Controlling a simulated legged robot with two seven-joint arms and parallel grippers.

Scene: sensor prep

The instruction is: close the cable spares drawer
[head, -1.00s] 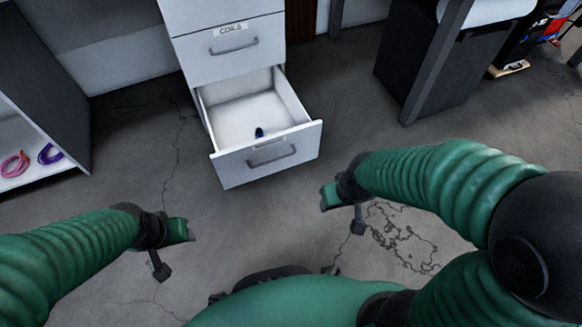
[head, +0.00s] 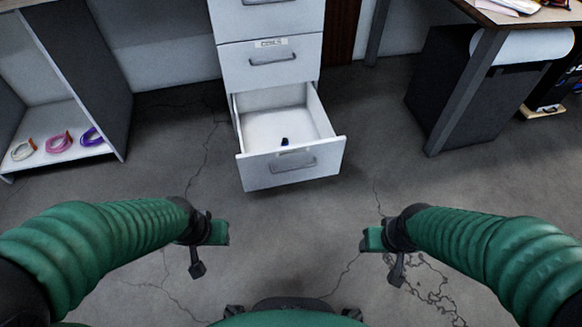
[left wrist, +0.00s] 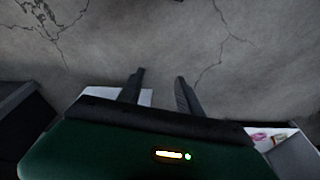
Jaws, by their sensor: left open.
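The bottom drawer (head: 262,175) of a white cabinet is pulled out in the head view. Its front carries a grey handle (head: 293,164); I cannot read a label on it. A small dark blue item (head: 285,142) lies inside. My left gripper (head: 226,233) is in front of the drawer and to its left, apart from it. In the left wrist view its two fingers (left wrist: 159,76) are spread with nothing between them. My right gripper (head: 367,239) is in front and to the right, apart from the drawer; its fingers are too small to judge.
The drawer above (head: 243,69) is shut, with a label like "COILS". An open shelf (head: 110,142) with several coloured cable coils stands at the left. A desk leg (head: 466,90) and dark bin (head: 425,90) are at the right. The floor before the drawer is clear.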

